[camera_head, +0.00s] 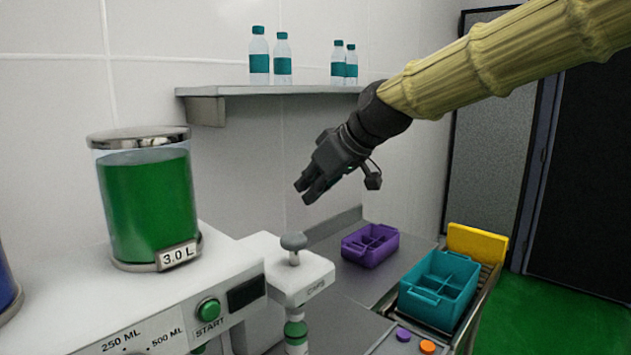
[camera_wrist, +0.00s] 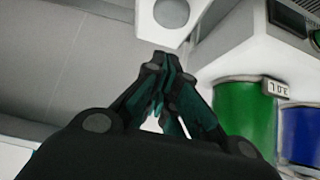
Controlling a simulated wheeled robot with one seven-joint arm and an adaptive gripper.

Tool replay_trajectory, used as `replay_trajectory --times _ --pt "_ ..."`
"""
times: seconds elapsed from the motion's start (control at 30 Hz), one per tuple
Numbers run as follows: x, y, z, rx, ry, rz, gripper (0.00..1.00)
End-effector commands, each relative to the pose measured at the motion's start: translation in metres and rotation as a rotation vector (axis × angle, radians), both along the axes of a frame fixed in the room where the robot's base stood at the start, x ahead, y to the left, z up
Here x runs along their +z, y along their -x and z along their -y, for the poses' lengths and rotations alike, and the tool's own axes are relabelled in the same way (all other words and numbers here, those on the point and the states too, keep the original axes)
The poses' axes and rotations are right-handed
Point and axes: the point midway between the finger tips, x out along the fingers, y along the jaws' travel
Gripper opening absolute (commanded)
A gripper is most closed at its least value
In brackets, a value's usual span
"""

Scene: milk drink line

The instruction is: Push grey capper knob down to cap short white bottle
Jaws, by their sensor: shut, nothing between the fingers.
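The grey capper knob (camera_head: 293,241) is a rounded mushroom shape on a short stem, standing up from the white capper head (camera_head: 303,276) in the head view. In the wrist view the knob (camera_wrist: 171,12) shows at the top edge, beyond my fingertips. Below the capper head is a short white bottle with green bands (camera_head: 296,335), partly cut off by the frame's bottom edge. My gripper (camera_head: 307,190) is shut and empty, above the knob and slightly to its right in the head view, apart from it. It also shows in the wrist view (camera_wrist: 160,62).
A tank of green liquid (camera_head: 150,205) stands left on the white machine with a START button (camera_head: 208,310). A purple crate (camera_head: 370,247) and a teal crate (camera_head: 438,288) stand to the right. A wall shelf (camera_head: 270,90) with several bottles is behind. The air between gripper and knob looks clear.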

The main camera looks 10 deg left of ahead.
Motion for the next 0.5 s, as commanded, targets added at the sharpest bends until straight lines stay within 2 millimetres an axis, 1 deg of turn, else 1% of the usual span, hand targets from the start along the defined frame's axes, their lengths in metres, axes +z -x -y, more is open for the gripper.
replay_trajectory --times 0.1,0.37,0.5 --pt "-0.013 -0.008 -0.012 0.0 0.002 -0.003 0.0" --pt "-0.044 -0.024 -0.037 0.001 0.001 -0.003 0.0" --pt "-0.062 -0.023 -0.035 -0.001 0.0 -0.003 0.0"
